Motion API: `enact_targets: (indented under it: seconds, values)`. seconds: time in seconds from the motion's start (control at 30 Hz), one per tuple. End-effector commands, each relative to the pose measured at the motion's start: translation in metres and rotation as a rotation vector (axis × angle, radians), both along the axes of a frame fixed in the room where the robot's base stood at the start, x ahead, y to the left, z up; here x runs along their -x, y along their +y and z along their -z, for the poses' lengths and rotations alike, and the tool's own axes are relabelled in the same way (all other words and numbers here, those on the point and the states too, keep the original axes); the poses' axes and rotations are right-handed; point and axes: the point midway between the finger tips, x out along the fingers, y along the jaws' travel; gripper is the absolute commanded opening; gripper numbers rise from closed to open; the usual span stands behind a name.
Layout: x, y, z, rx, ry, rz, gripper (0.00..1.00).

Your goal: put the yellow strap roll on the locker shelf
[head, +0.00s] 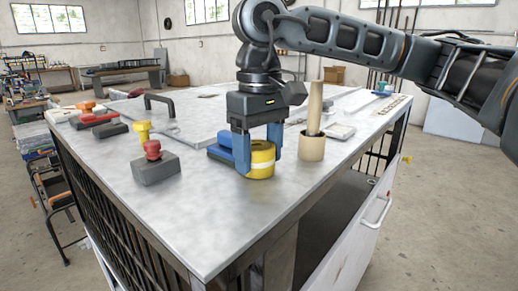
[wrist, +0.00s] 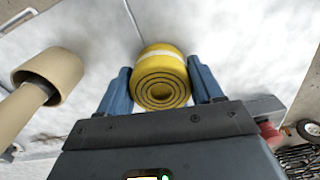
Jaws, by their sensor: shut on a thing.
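The yellow strap roll (head: 262,160) has a pale band and stands near the front corner of the grey bench top (head: 200,232). My gripper (head: 258,158) points down with its blue fingers on both sides of the roll, shut on it. In the wrist view, the roll (wrist: 160,78) shows its spiral end between the two fingers (wrist: 160,92). The roll appears at the bench surface; I cannot tell whether it touches. The locker shelf is not clearly identifiable; a dark open compartment (head: 322,222) shows below the top, beside an open white door (head: 352,240).
A beige cup with a pestle-like stick (head: 311,147) stands just right of the roll. A blue object (head: 221,151) lies behind it on the left. A grey block with a red knob (head: 155,167) and a yellow-knobbed piece (head: 142,131) stand left. The front bench top is clear.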

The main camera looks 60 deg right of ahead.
Motion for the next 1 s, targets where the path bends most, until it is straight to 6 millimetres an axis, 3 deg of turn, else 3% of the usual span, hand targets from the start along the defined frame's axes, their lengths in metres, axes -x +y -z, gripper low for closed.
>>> enact_targets:
  seconds: [0.3, 0.33, 0.57, 1.0]
  values:
    - [0.0, 0.0, 0.004, 0.0, 0.0, 0.0, 0.29]
    - [0.0, 0.0, 0.003, 0.0, 0.001, 0.0, 0.69]
    - [0.0, 0.0, 0.002, 0.0, 0.0, 0.0, 0.91]
    - [0.0, 0.0, -0.009, 0.002, -0.001, 0.0, 0.91]
